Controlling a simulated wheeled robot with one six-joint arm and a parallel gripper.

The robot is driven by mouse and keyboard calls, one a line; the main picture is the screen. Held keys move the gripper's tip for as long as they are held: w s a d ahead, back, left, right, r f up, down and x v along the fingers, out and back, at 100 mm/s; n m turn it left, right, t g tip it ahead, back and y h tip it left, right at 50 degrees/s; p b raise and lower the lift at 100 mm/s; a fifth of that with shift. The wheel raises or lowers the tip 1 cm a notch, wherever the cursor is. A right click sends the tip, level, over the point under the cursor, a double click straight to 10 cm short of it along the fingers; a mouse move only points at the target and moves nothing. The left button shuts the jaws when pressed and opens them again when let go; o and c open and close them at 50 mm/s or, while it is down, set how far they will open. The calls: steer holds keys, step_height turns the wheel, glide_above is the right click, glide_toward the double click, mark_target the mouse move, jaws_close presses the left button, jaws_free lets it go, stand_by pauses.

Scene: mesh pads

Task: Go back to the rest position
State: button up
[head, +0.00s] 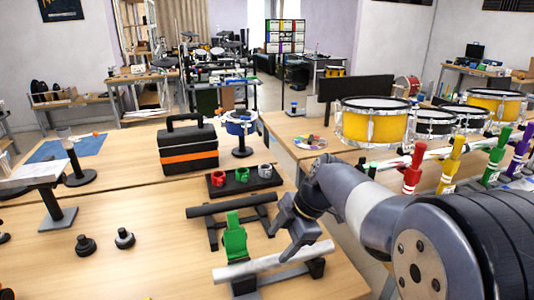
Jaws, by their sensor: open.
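My gripper (281,244) is open and points down over the front right of the wooden table, above the stand with dark and light bars. I see nothing between its fingers. Its fingertips show near the light grey bar (262,265), and I cannot tell whether they touch it. A green clamp-like piece (235,238) stands upright just left of the gripper, between the dark bar (230,204) and the light bar.
A black and orange toolbox (188,148) stands farther back. Yellow drums (372,125) and upright coloured clamps (413,172) crowd the right table.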

mark_target(265, 262)
steer(key=x, duration=0.8)
steer(key=shift+a+f, duration=0.15)
steer(key=shift+f, duration=0.2)
step_height(265, 262, up, 2)
steer(key=shift+r+p, duration=0.1)
steer(key=shift+p, duration=0.85)
steer(key=shift+r+p, duration=1.05)
steer(key=shift+p, duration=0.2)
steer(key=shift+f, duration=0.1)
